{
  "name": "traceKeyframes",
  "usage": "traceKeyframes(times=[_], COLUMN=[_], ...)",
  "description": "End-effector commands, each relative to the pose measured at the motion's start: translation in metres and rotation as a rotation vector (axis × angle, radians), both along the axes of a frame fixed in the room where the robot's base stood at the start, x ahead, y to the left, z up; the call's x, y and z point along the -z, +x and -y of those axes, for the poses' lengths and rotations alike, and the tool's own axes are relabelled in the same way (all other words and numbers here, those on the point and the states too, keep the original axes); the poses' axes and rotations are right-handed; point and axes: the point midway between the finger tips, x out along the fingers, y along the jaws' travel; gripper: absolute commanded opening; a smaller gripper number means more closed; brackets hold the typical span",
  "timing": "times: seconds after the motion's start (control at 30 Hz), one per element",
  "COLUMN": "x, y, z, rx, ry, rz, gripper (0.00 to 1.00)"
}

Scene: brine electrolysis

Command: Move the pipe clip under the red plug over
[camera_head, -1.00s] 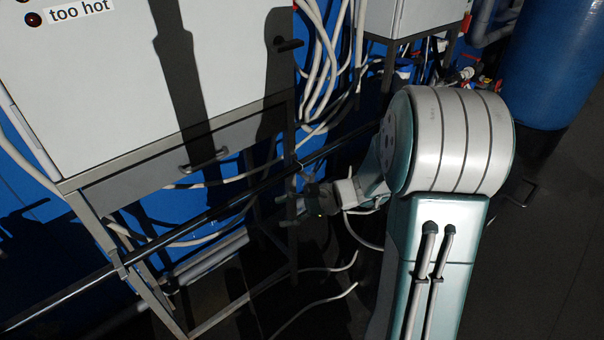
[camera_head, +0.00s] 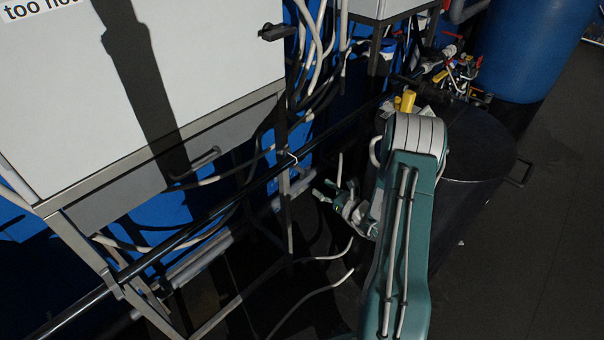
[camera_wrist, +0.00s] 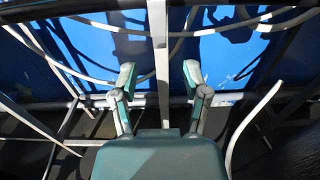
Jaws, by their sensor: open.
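My gripper (camera_head: 327,190) is open and empty, low beside the frame leg under the white cabinet; its two spread fingers also show in the wrist view (camera_wrist: 158,78), with an upright pale frame post between and beyond them. A long black pipe (camera_head: 215,209) runs diagonally past the frame legs. A small pale clip (camera_head: 292,157) shows on the pipe by the right leg, above and left of my gripper. I cannot tell whether it is the task's clip. I cannot make out a red plug for certain; small red parts (camera_head: 450,56) show at the back right.
A white cabinet (camera_head: 190,70) on a metal frame fills the upper left. Loose pale hoses (camera_head: 320,290) lie near the floor. A dark drum (camera_head: 490,150) stands right of my arm, with a blue barrel (camera_head: 525,45) behind. Dark floor at the right is clear.

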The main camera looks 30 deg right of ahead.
Motion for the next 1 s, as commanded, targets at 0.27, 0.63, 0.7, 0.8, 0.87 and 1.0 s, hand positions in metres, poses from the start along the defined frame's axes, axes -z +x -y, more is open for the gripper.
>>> traceKeyframes(times=[0.27, 0.63, 0.7, 0.8, 0.87, 1.0], x=[0.000, 0.000, 0.000, 0.000, 0.000, 0.000], y=[0.050, 0.080, 0.080, 0.080, 0.080, 0.080], z=[-0.020, -0.030, -0.030, -0.030, -0.030, -0.030], rx=[-0.005, -0.002, -0.002, -0.002, -0.002, -0.003], ry=[-0.001, 0.000, 0.000, 0.000, 0.000, 0.000], rz=[0.001, 0.000, 0.000, 0.000, 0.000, 0.000], gripper=[0.60, 0.60, 0.60, 0.60, 0.47, 0.00])
